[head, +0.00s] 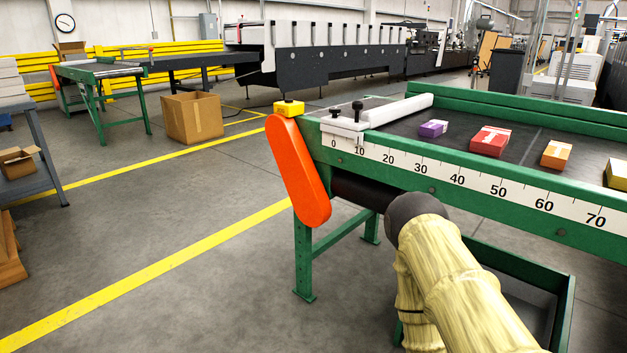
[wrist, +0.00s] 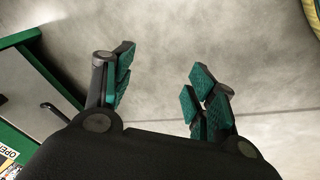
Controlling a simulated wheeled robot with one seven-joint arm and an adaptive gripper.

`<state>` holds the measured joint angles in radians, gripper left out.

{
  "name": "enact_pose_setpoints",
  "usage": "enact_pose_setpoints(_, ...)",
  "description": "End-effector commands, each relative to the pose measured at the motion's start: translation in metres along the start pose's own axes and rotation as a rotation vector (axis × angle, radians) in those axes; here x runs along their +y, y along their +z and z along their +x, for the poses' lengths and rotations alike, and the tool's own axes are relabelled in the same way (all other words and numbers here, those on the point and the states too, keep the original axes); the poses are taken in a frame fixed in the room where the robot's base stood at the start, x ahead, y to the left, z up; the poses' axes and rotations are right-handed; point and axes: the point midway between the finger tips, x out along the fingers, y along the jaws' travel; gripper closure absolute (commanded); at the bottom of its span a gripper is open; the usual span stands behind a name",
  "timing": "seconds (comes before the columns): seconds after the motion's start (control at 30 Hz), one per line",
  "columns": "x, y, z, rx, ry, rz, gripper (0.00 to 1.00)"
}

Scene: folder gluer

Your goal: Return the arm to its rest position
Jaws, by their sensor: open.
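My gripper (wrist: 158,95) shows in the wrist view with its two green-padded fingers spread apart. It is open, and nothing is between the fingers. Bare grey floor lies behind them. In the head view my arm, in a pale yellow cover with a dark rounded end, reaches up from the bottom right in front of the green conveyor frame (head: 480,190). My gripper cannot be made out in the head view.
The conveyor belt (head: 400,122) carries a purple box (head: 433,128), a red box (head: 489,140), an orange box (head: 556,154) and a yellow box (head: 617,174). An orange guard (head: 298,170) covers its near corner. A cardboard box (head: 193,117) stands on the floor. Floor at left centre is clear.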

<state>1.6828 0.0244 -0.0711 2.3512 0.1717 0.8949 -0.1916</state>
Motion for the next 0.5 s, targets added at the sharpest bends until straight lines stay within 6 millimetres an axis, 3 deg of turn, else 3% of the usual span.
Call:
enact_pose_setpoints(0.1,-0.031,0.020,-0.024,-0.086,-0.099,0.042,0.43)
enact_pose_setpoints(0.3,-0.069,0.050,-0.063,-0.220,-0.225,0.084,0.43)
enact_pose_setpoints(0.5,-0.060,0.042,-0.091,-0.214,-0.219,0.084,0.43)
